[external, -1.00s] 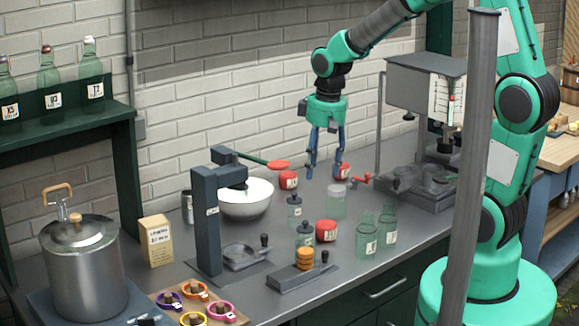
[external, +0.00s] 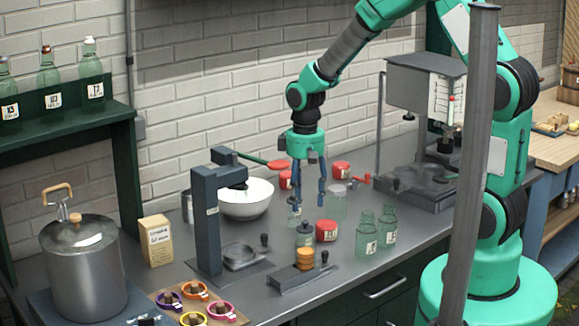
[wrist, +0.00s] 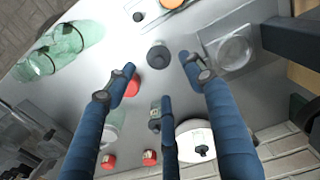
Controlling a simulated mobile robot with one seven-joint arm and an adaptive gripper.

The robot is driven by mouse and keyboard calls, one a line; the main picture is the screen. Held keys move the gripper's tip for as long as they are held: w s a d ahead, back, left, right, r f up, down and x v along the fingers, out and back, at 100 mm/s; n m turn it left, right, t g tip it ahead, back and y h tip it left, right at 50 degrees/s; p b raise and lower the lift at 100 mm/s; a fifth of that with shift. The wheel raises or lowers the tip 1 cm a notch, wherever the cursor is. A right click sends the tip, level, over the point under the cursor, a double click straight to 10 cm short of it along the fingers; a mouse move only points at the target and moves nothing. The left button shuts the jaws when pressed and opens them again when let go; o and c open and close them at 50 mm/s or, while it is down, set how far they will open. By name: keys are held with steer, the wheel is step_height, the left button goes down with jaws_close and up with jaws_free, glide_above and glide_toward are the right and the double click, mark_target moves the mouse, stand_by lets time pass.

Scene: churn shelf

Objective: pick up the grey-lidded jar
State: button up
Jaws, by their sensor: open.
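Two small glass jars have dark grey lids. The front one (external: 305,237) stands on the counter beside a red jar (external: 326,231); its round lid (wrist: 158,57) shows in the wrist view, between and just beyond my two upper fingertips. The other grey-lidded jar (external: 294,214) stands behind it, partly hidden by a finger; in the wrist view it (wrist: 154,114) is beside my lower finger. My gripper (external: 309,203) is open and empty, pointing down above the jars. I see no contact with either jar.
Two green bottles (external: 366,236) stand to the right, and a clear jar (external: 337,204) behind them. A white bowl (external: 246,202) and dark press stand (external: 207,220) are to the left. More red jars (external: 341,170) stand behind.

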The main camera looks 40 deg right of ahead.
mark_target(304, 221)
step_height(304, 221, down, 8)
steer(key=shift+f+b, duration=0.15)
steer(key=shift+b, duration=0.3)
steer(key=shift+d+f+b, duration=0.1)
steer(key=shift+f+b, duration=0.3)
steer(key=shift+f, duration=2.2)
steer(key=shift+c, duration=0.2)
steer(key=c, duration=1.3)
